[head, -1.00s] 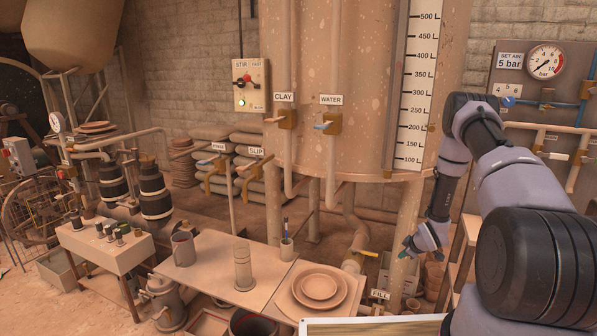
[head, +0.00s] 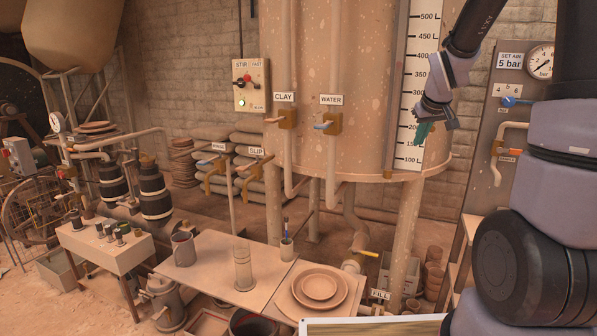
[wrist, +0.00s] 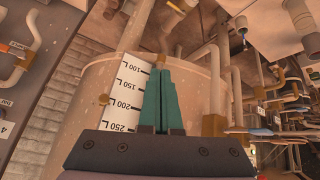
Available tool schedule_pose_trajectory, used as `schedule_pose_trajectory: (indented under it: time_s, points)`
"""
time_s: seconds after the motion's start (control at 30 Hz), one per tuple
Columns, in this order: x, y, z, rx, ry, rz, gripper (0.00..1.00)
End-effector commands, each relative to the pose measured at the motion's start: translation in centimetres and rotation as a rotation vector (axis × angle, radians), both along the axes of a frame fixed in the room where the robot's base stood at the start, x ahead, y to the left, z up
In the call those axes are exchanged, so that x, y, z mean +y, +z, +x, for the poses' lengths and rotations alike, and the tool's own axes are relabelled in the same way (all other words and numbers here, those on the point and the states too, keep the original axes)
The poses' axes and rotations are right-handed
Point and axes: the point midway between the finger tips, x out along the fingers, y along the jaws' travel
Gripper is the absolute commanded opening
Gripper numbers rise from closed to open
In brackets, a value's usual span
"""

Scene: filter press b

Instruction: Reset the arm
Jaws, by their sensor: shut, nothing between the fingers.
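My gripper (head: 423,133) hangs at the upper right in the head view, in front of the lower part of the tank's white level scale (head: 413,70). Its teal fingers point down and are together, with nothing between them. In the wrist view the closed fingers (wrist: 164,98) stand in front of the tank (wrist: 95,80), beside the scale's 100 to 250 L marks. The gap between gripper and tank cannot be judged. My arm covers part of the pressure panel at the right.
The tank (head: 350,100) carries a CLAY valve (head: 287,118) and a WATER valve (head: 331,122). A pressure gauge (head: 541,62) is at the right. A table (head: 213,262) with a cylinder and plates (head: 319,286) stands below.

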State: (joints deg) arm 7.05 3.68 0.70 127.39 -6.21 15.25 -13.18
Motion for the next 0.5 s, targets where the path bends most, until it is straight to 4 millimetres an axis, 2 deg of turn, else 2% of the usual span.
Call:
schedule_pose_trajectory:
  time_s: [0.03, 0.2, 0.33, 0.5]
  points:
    - [0.8, 2.1, -1.9, -0.012, -0.026, 0.029, 0.00]
    - [3.4, 6.7, -8.6, -0.015, -0.123, 0.151, 0.00]
    - [5.3, 9.1, -14.1, -0.013, -0.186, 0.253, 0.00]
    - [7.7, 10.8, -20.9, 0.000, -0.248, 0.383, 0.00]
